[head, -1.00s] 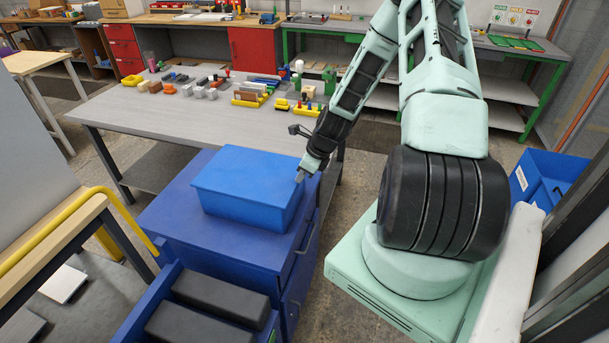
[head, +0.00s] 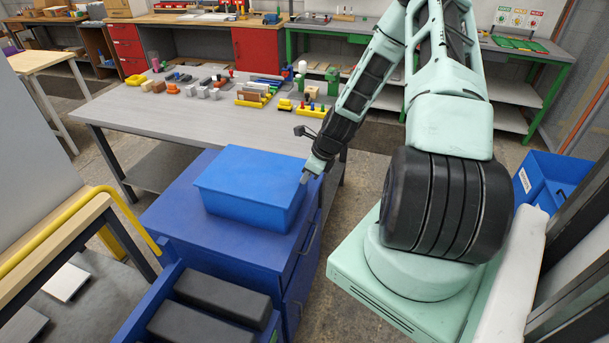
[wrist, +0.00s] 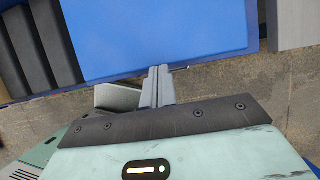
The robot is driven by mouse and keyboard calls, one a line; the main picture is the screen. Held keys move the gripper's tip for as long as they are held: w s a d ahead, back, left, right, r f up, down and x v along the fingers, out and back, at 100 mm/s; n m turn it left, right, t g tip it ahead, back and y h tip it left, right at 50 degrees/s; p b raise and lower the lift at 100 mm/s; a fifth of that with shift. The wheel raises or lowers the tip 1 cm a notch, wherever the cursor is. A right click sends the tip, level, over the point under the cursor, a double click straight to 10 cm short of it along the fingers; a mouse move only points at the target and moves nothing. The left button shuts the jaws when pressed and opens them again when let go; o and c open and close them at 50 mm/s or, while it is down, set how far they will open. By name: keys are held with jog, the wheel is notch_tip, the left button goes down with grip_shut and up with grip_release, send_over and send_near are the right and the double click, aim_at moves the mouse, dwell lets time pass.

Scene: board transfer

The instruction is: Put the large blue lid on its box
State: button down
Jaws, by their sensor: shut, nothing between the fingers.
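The large blue lid (head: 252,172) lies over the top of its blue box (head: 238,217), covering the opening. The box stands on a dark blue cabinet (head: 180,215). In the head view the lid looks flat and level; I cannot tell whether every edge is fully seated. My gripper (head: 305,178) is at the right edge of the lid and box, pointing down. The lid fills the upper part of the wrist view (wrist: 155,35). There my gripper (wrist: 158,82) has its fingers together at the lid's edge, with nothing between them. I cannot tell whether they touch it.
A grey table (head: 170,112) with several small parts and blocks stands behind the cabinet. An open blue drawer with black blocks (head: 220,300) is at the front. A yellow rail (head: 70,225) is at the left. Blue bins (head: 540,178) are at the right.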

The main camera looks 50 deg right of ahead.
jog(key=w+a+p+v, duration=0.1)
jog(key=p+v, duration=0.5)
jog(key=v, duration=0.1)
jog(key=shift+d+r, duration=0.3)
jog(key=shift+r, duration=0.05)
dwell(0.4)
dwell(0.7)
